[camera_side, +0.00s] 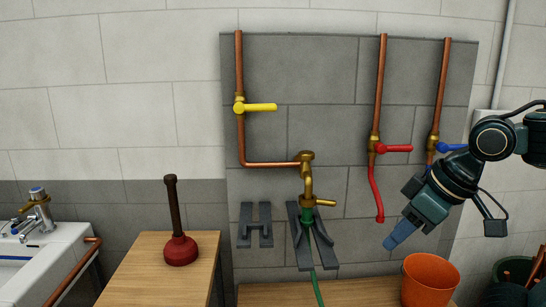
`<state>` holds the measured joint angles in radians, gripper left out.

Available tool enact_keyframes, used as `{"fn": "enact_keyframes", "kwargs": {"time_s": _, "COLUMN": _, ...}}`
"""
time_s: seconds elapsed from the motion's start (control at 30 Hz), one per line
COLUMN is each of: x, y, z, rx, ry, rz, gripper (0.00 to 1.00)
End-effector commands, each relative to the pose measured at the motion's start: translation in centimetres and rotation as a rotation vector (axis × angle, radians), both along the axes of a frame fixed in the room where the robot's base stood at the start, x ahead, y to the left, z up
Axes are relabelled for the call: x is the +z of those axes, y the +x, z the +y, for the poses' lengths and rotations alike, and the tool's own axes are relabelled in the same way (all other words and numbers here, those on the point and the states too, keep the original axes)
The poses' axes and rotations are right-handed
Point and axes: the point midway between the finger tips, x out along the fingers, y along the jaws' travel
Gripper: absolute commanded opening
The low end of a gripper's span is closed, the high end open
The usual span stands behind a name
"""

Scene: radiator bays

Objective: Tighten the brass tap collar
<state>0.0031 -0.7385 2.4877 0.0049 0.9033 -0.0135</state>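A brass tap (307,180) hangs from the end of a copper pipe on the grey tiled panel. It has a short brass lever pointing right, and a brass collar (307,202) seems to sit at its lower part; the collar is small and hard to separate from the tap body. A green hose fitting (306,217) is right below it. My gripper (391,243) is to the lower right of the tap, well apart from it, pointing down and left with blue fingertips. The fingers overlap in this view, so their opening is hidden. I see nothing held.
Dark grey forked brackets (255,226) stand on the panel, one pair around the green hose (317,290). Red-handled (394,148) and blue-handled (450,147) valves are near my arm. An orange bucket (430,282) stands below my gripper. A plunger (180,249) stands on the left table.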

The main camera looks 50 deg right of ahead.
Motion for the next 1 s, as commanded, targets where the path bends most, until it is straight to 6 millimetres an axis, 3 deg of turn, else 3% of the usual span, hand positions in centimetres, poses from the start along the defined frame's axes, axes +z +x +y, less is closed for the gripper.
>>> {"fn": "enact_keyframes", "kwargs": {"time_s": 0.27, "x": 2.0, "y": 2.9, "z": -1.5, "rx": 0.027, "ry": -0.060, "rz": 0.041, "gripper": 0.40}}
{"fn": "enact_keyframes", "kwargs": {"time_s": 0.6, "x": 5.0, "y": 9.3, "z": -5.3, "rx": 0.102, "ry": -0.170, "rz": 0.137, "gripper": 0.40}}
{"fn": "enact_keyframes", "kwargs": {"time_s": 1.0, "x": 5.9, "y": 17.1, "z": -10.6, "rx": 0.206, "ry": -0.254, "rz": 0.267, "gripper": 0.40}}
